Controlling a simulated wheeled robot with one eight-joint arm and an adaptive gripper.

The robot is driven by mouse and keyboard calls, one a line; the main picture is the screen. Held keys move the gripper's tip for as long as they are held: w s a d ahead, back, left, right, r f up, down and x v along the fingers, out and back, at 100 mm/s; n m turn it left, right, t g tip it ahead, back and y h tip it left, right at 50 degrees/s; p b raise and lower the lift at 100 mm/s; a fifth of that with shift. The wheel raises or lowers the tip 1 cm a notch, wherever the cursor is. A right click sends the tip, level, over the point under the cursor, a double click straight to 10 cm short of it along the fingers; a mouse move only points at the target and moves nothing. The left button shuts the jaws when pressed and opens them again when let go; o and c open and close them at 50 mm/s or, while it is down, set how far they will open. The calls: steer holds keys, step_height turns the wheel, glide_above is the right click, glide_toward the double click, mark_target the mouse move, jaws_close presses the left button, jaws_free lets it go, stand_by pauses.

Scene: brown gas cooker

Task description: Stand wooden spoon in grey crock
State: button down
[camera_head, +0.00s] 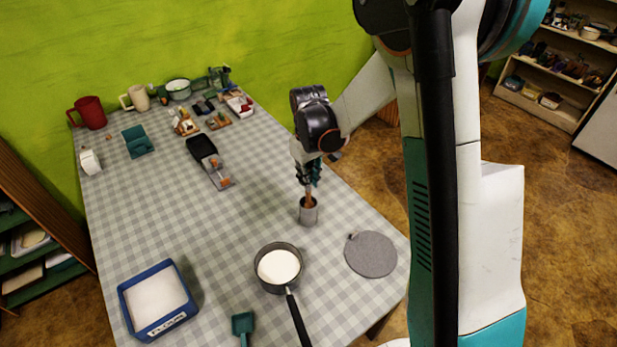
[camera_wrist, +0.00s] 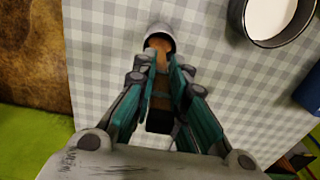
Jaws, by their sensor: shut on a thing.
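The grey crock (camera_head: 309,214) stands upright on the checked tablecloth, right of the table's middle. In the wrist view its rim (camera_wrist: 160,31) shows just beyond my fingertips. The wooden spoon (camera_head: 309,199) is upright, its lower part inside the crock and its upper part between my fingers. The spoon (camera_wrist: 158,46) also shows in the wrist view, running between the fingers toward the crock. My gripper (camera_head: 311,183) is directly above the crock, shut on the spoon. The spoon's lower end is hidden inside the crock, so I cannot tell whether it touches the bottom.
A saucepan (camera_head: 258,284) with white contents stands in front of the crock, its handle toward the front. A round grey mat (camera_head: 371,254) lies to the right. A blue flour tub (camera_head: 124,300) stands front left. The cloth left of the crock is clear.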

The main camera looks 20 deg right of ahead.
mark_target(309, 164)
steer(key=shift+f+b, duration=1.3)
steer(key=shift+f, duration=0.35)
steer(key=c, duration=1.5)
jaws_free()
steer(key=shift+c, duration=0.2)
steer(key=shift+o, duration=0.3)
steer(key=o, duration=0.5)
steer(key=shift+r, duration=0.15)
steer(key=shift+r+p, duration=2.5)
steer(key=shift+r, duration=1.4)
